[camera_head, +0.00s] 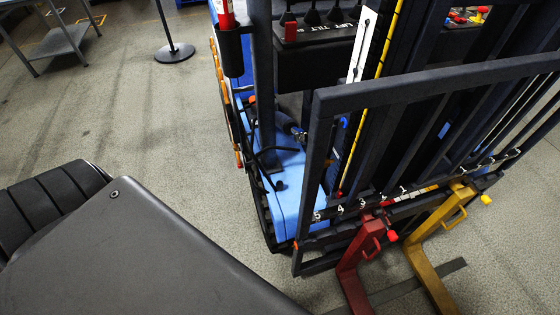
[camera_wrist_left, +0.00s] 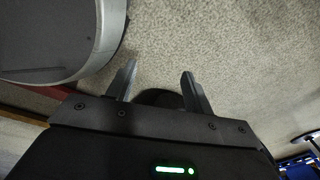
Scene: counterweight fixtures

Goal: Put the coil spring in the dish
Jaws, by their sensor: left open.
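I see neither the coil spring nor the dish in either view. My left gripper (camera_wrist_left: 159,67) shows in the left wrist view. Its two dark fingers are apart, with nothing between them but speckled floor and a dark rounded shape low behind them. Neither of my grippers shows in the head view.
A blue forklift (camera_head: 299,190) with a dark mast frame, a red fork (camera_head: 352,272) and a yellow fork (camera_head: 430,262) fills the head view's right. A grey table (camera_head: 62,40) and a post base (camera_head: 174,53) stand far back. Open floor (camera_head: 150,120) lies left of the forklift.

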